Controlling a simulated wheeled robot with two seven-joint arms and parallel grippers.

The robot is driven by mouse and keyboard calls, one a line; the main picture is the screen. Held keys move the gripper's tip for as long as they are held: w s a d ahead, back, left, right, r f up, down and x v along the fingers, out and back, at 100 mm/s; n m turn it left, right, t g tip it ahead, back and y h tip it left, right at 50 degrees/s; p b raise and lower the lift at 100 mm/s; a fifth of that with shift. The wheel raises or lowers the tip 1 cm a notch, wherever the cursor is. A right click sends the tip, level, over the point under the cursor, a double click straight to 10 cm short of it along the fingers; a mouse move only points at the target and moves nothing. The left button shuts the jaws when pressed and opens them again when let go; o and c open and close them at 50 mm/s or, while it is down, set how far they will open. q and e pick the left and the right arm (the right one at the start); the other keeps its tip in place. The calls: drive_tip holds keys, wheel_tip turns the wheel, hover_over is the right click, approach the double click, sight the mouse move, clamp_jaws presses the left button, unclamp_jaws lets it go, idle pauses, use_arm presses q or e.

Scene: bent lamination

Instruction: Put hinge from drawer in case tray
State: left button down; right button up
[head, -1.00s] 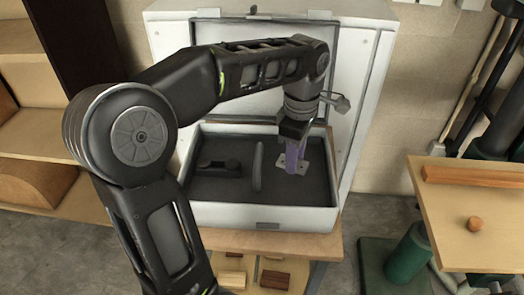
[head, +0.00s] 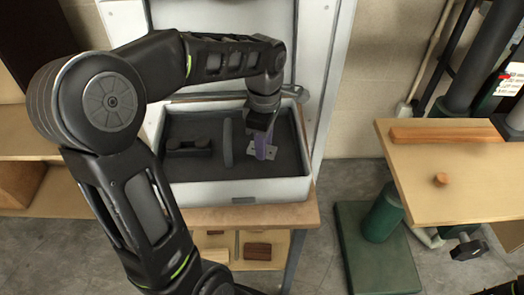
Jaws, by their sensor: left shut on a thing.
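The open white case (head: 290,188) stands on a small wooden table, with its lid up at the back. Its dark tray (head: 205,170) is split by an upright grey divider (head: 227,143). A grey metal hinge (head: 268,152) with holes shows in the right compartment, at my left gripper's fingertips. My left gripper (head: 262,143), with purplish fingers, points down into that compartment and is shut on the hinge. I cannot tell whether the hinge touches the tray floor. My right gripper is not in view.
A black object (head: 188,147) lies in the left compartment. An open drawer or shelf (head: 225,243) with wood pieces is below the case. At right, a wooden table (head: 455,185) holds a wooden bar (head: 445,135) and a small round wooden piece (head: 441,179).

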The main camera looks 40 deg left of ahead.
use_arm(q)
drive_tip(key=shift+f, duration=1.8)
drive_tip(key=shift+f, duration=0.2)
drive_tip(key=c, duration=1)
unclamp_jaws()
drive_tip(key=shift+o, duration=0.2)
drive_tip(key=shift+r, duration=0.1)
wheel_tip(320, 180, up, 12)
drive_tip(key=shift+r, duration=0.1)
